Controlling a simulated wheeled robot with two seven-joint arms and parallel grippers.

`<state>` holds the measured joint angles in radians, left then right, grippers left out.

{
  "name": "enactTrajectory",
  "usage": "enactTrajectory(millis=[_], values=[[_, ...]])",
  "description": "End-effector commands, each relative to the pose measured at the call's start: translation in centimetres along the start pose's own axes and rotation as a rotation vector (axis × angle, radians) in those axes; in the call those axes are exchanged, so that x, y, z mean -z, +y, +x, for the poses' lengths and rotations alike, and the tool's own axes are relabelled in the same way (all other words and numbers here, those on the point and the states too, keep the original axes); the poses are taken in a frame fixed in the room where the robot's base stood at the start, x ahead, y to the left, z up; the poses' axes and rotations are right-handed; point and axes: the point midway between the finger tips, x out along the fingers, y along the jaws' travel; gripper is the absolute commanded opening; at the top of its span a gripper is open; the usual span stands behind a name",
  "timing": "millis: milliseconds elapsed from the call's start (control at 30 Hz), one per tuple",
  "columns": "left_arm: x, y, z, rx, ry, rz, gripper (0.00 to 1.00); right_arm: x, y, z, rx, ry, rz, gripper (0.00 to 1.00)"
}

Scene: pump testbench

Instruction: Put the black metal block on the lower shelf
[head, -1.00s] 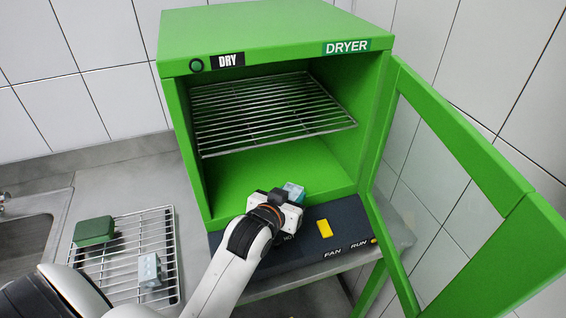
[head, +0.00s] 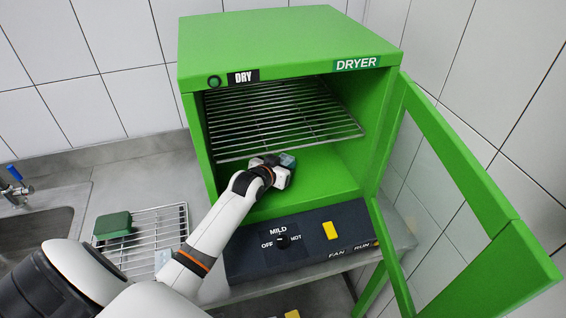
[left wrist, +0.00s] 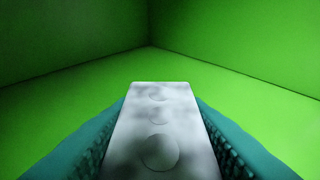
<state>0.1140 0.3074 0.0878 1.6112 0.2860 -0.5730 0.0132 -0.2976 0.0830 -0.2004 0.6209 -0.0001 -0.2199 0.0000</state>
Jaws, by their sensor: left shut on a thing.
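My left gripper (head: 284,162) reaches into the open green dryer (head: 300,45), below its wire shelf (head: 280,115). In the left wrist view its teal fingers are shut on a pale grey block (left wrist: 157,120) with round marks along its top. The block is held within the dryer's lower space, above or near the green floor (head: 320,180); I cannot tell whether it touches. In the head view the block is mostly hidden by the gripper. No plainly black block shows. My right gripper is not in view.
The dryer door (head: 480,185) stands open to the right. A control panel (head: 300,240) with a knob and yellow switch lies in front. A wire rack (head: 165,222) at left holds a green block (head: 114,224) and a grey one (head: 162,260), partly hidden by my arm.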

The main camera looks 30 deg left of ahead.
Motion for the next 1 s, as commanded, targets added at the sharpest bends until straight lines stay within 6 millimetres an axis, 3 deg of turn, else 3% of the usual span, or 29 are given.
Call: enactTrajectory(millis=[400, 433, 567, 1000], values=[[0.72, -0.04, 0.33, 0.000, -0.004, 0.001, 0.09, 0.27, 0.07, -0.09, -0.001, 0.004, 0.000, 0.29], [0.87, -0.05, 0.35, 0.000, -0.001, 0.001, 0.41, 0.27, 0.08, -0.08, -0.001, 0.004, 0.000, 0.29], [0.80, -0.05, 0.32, 0.000, -0.001, 0.001, 0.62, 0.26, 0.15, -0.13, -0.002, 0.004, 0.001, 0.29], [0.67, -0.02, -0.64, 0.000, -0.002, 0.001, 0.62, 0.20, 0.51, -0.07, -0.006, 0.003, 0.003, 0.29]])
